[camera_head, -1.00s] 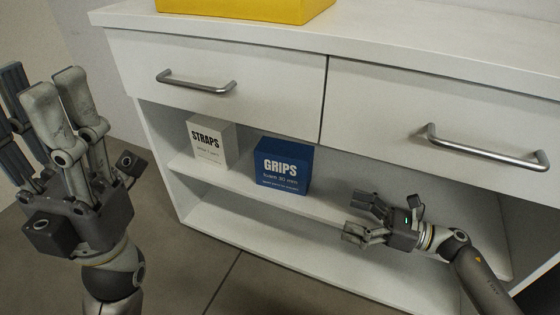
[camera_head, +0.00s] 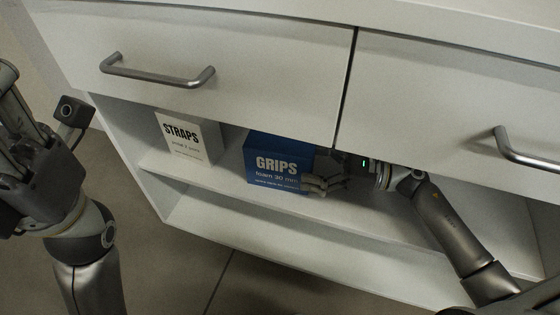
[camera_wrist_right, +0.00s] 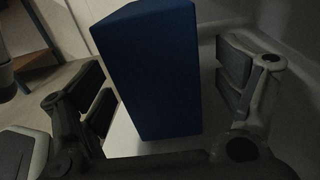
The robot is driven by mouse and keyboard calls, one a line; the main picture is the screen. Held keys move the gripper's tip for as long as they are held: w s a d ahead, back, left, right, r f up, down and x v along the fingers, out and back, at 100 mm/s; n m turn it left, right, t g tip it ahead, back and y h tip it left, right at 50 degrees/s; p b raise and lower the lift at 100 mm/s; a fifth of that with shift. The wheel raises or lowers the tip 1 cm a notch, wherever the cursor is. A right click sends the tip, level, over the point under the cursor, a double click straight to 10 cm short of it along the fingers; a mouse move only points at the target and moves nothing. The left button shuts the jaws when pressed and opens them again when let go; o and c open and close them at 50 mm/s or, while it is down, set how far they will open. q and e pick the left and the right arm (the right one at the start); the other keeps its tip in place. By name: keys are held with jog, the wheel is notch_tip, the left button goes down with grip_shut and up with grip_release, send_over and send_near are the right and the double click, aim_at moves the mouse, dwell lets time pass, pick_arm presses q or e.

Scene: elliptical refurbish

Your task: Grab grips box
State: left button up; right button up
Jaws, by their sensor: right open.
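The blue grips box (camera_head: 275,163), marked "GRIPS foam 30 mm", stands upright on the upper shelf of the white cabinet. My right gripper (camera_head: 318,184) reaches in from the right under the drawers, with a finger at the box's right front edge. In the right wrist view the grips box (camera_wrist_right: 150,75) stands between the spread fingers of my right gripper (camera_wrist_right: 165,95), with gaps on both sides. The far finger is hidden in the head view. My left gripper (camera_head: 35,130) shows only partly at the left edge, away from the box.
A white straps box (camera_head: 187,138) stands left of the grips box on the same shelf (camera_head: 225,180). Two drawer fronts with metal handles (camera_head: 157,70) hang above the opening, close over my right wrist. The lower shelf (camera_head: 270,235) looks empty.

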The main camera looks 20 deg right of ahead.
aim_at(289, 159)
jog(key=b+x, duration=0.2)
jog(key=x, duration=0.3)
jog(key=shift+a, duration=0.15)
jog(key=c, duration=1.1)
jog(key=shift+o, duration=0.2)
